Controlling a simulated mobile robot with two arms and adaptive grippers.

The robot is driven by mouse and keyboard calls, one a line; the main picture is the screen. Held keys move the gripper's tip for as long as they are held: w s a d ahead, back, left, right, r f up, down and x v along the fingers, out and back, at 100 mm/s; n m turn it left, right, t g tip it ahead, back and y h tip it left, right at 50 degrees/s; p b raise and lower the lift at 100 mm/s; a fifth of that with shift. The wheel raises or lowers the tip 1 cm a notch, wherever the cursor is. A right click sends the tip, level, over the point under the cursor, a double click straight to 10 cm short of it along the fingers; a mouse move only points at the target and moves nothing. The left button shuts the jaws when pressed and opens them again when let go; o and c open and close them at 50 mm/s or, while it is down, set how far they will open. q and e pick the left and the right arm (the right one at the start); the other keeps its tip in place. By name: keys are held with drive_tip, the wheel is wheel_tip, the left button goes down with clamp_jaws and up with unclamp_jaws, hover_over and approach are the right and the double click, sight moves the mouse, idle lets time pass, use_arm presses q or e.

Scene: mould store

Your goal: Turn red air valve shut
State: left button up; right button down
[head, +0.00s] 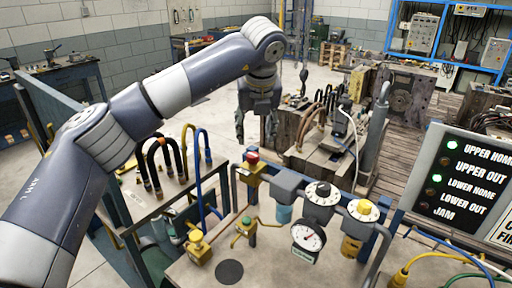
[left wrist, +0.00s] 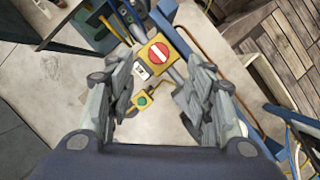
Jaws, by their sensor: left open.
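The red air valve (head: 252,157) is a small red knob on a yellow body, at the left end of a row of grey fittings in the head view. In the left wrist view the red valve (left wrist: 158,52) is a round red face with a white bar on a yellow square. My left gripper (head: 256,136) hangs fingers down, beyond the knob in the head view. In the left wrist view the open fingers of my left gripper (left wrist: 160,72) stand on either side of the valve, apart from it. My right gripper is out of view.
A yellow valve with a green top (head: 247,221) sits just nearer than the red one. A black dial (head: 322,190), a yellow knob (head: 364,208) and a pressure gauge (head: 308,237) stand to the right. A lamp panel (head: 462,180) fills the right edge. Hoses (head: 200,165) loop at left.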

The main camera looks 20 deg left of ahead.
sight(253, 155)
use_arm(q)
drive_tip(key=p+x, duration=0.1)
drive_tip(key=x, duration=0.2)
drive_tip(key=p+x, duration=0.1)
drive_tip(key=x, duration=0.2)
drive_tip(key=shift+s, duration=0.25)
drive_tip(key=x, duration=0.3)
drive_tip(key=shift+f+p, duration=0.1)
drive_tip(key=shift+p, duration=0.3)
drive_tip(key=shift+w, duration=0.1)
drive_tip(key=c, duration=0.9)
drive_tip(key=shift+c, duration=0.7)
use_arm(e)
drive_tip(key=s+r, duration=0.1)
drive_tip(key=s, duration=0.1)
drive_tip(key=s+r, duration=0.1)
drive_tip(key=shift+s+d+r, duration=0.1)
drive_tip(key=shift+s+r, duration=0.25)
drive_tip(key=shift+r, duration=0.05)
